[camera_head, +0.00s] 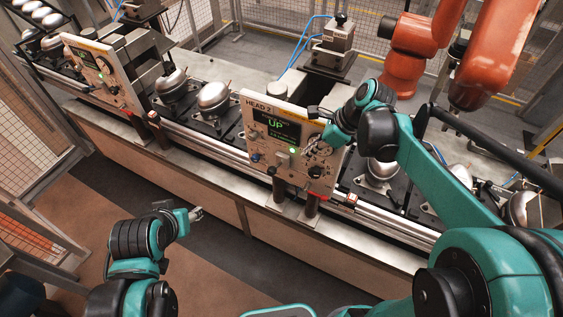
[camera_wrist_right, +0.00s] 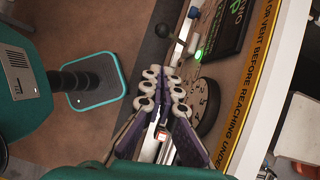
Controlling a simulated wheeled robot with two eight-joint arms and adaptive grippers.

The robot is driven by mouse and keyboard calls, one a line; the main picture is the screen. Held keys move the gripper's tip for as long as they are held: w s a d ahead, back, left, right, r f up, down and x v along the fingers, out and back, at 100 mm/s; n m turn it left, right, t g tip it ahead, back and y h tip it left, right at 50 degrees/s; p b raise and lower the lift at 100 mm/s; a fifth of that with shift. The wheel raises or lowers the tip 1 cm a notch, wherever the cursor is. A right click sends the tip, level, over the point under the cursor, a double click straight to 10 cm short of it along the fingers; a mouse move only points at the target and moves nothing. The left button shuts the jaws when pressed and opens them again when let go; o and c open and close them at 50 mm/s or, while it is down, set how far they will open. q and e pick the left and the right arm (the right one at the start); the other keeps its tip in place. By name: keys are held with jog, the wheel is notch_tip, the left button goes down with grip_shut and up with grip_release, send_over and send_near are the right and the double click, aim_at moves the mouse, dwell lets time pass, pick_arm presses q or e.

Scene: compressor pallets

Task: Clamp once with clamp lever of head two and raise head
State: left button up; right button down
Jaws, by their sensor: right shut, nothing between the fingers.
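Compressors (camera_head: 214,98) stand on black pallets along the conveyor (camera_head: 205,143). Another head panel (camera_head: 92,70) stands at the left. An orange robot arm (camera_head: 403,55) is behind at the right. The floor (camera_head: 215,255) in front of the line is clear.

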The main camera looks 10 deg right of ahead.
jog(key=shift+f, duration=0.1)
send_near(276, 167)
notch_tip(276, 167, down, 3)
jog(key=s, duration=0.2)
jog(key=a, duration=0.1)
jog(key=w+a+f, duration=0.1)
jog(key=a, duration=0.1)
jog(key=shift+f+p, duration=0.2)
jog(key=shift+p, duration=0.1)
jog(key=shift+s+a+f+b, duration=0.15)
jog(key=shift+s+f+b, duration=0.05)
jog(key=shift+b, duration=0.15)
jog(key=shift+t, duration=0.3)
